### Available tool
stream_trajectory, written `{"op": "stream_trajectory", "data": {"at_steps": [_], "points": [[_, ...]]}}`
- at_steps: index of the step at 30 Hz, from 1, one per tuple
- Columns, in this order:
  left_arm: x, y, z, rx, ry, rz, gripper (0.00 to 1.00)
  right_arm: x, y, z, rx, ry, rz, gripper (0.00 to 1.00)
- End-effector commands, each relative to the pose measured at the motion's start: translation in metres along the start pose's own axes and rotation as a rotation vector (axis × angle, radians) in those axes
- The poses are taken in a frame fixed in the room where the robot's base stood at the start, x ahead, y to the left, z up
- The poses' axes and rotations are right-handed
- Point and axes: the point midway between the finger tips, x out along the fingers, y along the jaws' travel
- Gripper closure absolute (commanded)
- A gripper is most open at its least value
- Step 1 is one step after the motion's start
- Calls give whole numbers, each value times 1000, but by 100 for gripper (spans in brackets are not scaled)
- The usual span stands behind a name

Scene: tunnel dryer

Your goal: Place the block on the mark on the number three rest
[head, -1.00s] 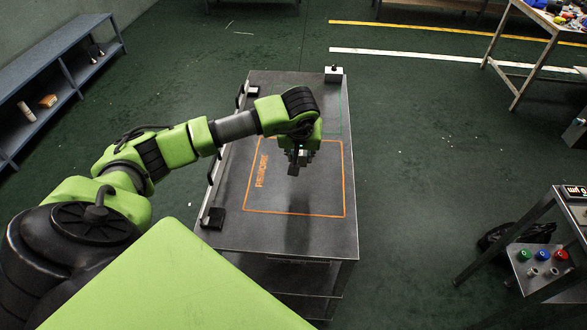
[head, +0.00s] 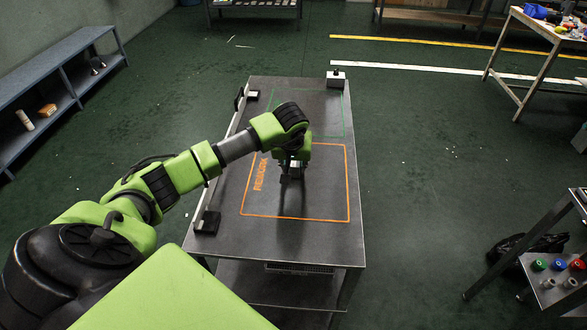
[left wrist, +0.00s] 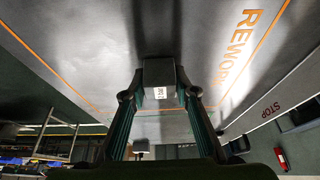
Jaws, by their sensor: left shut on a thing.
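My left gripper (head: 291,176) is over the orange REWORK outline (head: 347,190) on the grey steel table. In the left wrist view its two fingers (left wrist: 160,100) are closed on a dark grey block (left wrist: 158,74) with a small white label. In the head view the block is mostly hidden by the gripper and small; whether it touches the tabletop is hard to tell. I cannot make out a number three rest in either view. My right gripper is not in view.
A green outline (head: 343,112) lies farther back on the table. A white box (head: 336,80) stands at its back edge. A rail with black brackets (head: 208,222) runs along its left side. The table's right part is clear.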

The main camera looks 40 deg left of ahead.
Motion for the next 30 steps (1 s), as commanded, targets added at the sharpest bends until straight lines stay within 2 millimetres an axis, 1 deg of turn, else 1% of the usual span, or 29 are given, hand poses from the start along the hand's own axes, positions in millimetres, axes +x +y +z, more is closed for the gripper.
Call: {"op": "stream_trajectory", "data": {"at_steps": [2, 6, 7, 8, 9, 17, 21, 22, 26, 30], "points": [[-1, 0, -1, 0, 2, 1, 100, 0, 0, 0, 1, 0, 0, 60], [4, 0, 1, 0, 3, 1, 100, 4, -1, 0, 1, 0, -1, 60], [3, 0, 1, 0, 0, 0, 65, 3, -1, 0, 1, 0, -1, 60], [3, 0, 1, 0, 0, 0, 57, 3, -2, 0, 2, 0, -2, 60], [3, 0, 1, 0, 0, 0, 56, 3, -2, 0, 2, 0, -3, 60], [2, 0, 1, 0, -1, 0, 56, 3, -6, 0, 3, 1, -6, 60], [-3, 0, -1, 0, -1, 0, 56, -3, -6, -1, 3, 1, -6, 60], [-5, 0, -1, 0, 1, 1, 56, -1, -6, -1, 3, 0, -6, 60], [-27, 0, -2, 2, 5, 1, 56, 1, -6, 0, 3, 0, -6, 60], [-58, 0, -2, 1, 5, 2, 56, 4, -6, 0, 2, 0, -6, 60]]}}
